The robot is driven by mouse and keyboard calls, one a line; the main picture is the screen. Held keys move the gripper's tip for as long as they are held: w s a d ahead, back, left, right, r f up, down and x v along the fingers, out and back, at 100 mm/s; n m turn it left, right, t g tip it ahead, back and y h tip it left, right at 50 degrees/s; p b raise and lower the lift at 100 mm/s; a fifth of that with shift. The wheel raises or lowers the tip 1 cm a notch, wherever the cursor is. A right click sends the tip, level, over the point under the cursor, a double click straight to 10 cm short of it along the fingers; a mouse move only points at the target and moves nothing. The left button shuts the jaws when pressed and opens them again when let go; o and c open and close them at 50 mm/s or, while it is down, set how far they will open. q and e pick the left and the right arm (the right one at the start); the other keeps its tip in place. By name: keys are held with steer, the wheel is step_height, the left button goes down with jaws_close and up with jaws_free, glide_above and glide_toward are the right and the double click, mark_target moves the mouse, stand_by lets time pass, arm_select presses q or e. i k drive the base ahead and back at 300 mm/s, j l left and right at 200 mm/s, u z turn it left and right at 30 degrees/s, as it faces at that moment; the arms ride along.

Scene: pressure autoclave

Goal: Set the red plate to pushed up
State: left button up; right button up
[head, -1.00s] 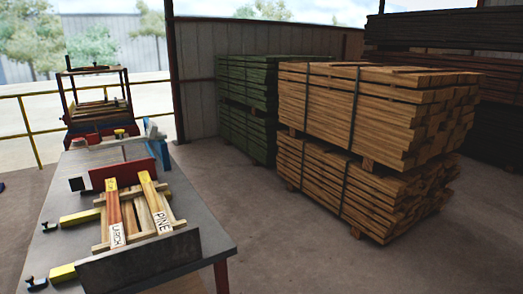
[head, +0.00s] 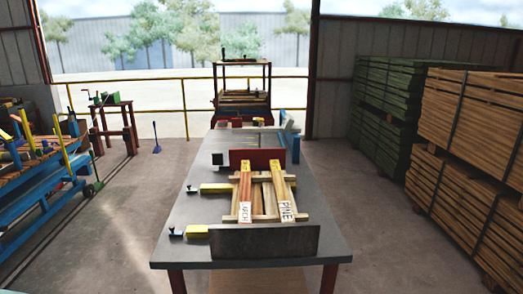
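The red plate (head: 257,156) stands upright across the grey workbench (head: 185,215), behind a wooden frame. Two boards lettered on their near ends, one of them PINE (head: 284,192), lie on the frame (head: 262,206) and reach back to the plate. A dark plate (head: 264,240) stands upright at the bench's near edge. Neither of my grippers is in view.
Yellow blocks with black knobs (head: 217,188) lie along the bench's left side. A wood rack (head: 241,95) stands behind the bench. A blue cart (head: 40,200) is at the left, lumber stacks (head: 470,120) at the right. Floor on both sides is clear.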

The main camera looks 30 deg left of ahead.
mark_target(259, 158)
steer(key=j+u, duration=0.15)
steer(key=u, duration=2.5)
steer(key=i+j+u, duration=0.1)
steer(key=i+u, duration=0.2)
steer(key=i, duration=0.4)
steer(key=i+u, duration=0.25)
steer(key=i, duration=0.5)
steer(key=i+l+z, duration=0.1)
steer(key=i+z, duration=0.6)
steer(key=i+j+z, duration=0.2)
steer(key=i+z, duration=0.2)
steer(key=i+l+z, duration=0.15)
steer(key=i+z, duration=0.35)
steer(key=i, duration=0.2)
steer(key=i+j+z, duration=0.15)
steer(key=i+z, duration=0.35)
steer(key=i, duration=1.8)
steer(key=i+z, duration=0.2)
steer(key=z, duration=0.2)
steer(key=i+z, duration=0.15)
steer(key=z, duration=0.3)
steer(key=i+j+z, duration=0.15)
steer(key=z, duration=0.25)
